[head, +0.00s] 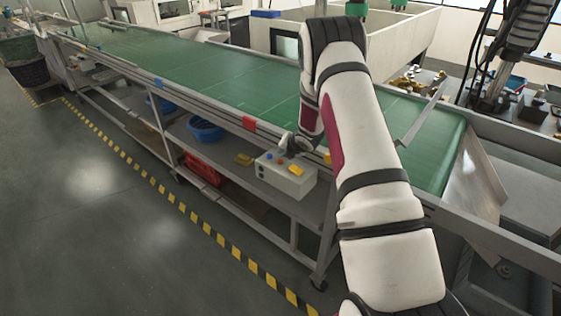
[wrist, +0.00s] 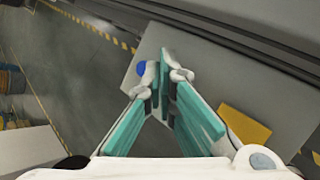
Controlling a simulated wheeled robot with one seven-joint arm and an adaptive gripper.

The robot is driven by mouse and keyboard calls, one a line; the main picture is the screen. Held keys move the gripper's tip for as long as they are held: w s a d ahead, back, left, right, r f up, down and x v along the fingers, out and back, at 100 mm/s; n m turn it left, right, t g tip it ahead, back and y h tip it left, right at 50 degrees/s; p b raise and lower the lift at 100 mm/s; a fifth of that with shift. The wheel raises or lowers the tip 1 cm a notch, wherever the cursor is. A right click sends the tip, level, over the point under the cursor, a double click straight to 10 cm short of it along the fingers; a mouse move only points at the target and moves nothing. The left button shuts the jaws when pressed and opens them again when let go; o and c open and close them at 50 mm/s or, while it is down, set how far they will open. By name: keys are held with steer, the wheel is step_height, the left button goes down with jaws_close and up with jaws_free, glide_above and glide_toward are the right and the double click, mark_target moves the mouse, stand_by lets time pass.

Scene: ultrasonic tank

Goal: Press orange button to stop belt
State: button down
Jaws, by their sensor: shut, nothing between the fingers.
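A light grey control box (head: 283,180) sits on the shelf ledge beside the green belt. In the head view a small orange-red button (head: 280,161) shows on its top, between a blue button (head: 269,155) and a yellow piece (head: 296,170). My gripper (head: 287,149) is just above the box near the buttons. In the wrist view my gripper (wrist: 165,65) is shut and empty, its fingertips over the box top between the blue button (wrist: 141,69) and the yellow piece (wrist: 245,125). The orange button is hidden there, apparently behind the fingers. I cannot tell whether they touch it.
The green conveyor belt (head: 215,75) runs behind the box. A red tag (head: 249,123) is on its rail. The floor in front is clear beyond yellow-black tape (head: 195,218).

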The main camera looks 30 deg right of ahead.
steer(key=shift+r+p, duration=0.55)
steer(key=shift+r, duration=1.9)
step_height(320, 180, up, 17)
steer(key=m+h, duration=0.2)
steer(key=m, duration=0.5)
glide_above(282, 160)
steer(key=s+a, duration=0.3)
steer(key=s, duration=0.1)
steer(key=s+a+r+m+g, duration=0.1)
steer(key=s+a+r+m, duration=0.55)
steer(key=s+r, duration=0.4)
steer(key=s+a+r+m+g+y, duration=0.1)
steer(key=s+a+m, duration=0.3)
steer(key=s, duration=0.6)
steer(key=s+a+r+m, duration=0.1)
steer(key=s+a+m, duration=0.3)
steer(key=s, duration=0.6)
steer(key=s+a+r+m+g+y, duration=0.1)
steer(key=s+a+m, duration=0.3)
steer(key=s+a, duration=0.3)
steer(key=s, duration=0.2)
steer(key=shift+s+a+r+m+g+y, duration=0.25)
steer(key=shift+s+r+m+g+y, duration=0.05)
steer(key=shift+s+r+m, duration=0.1)
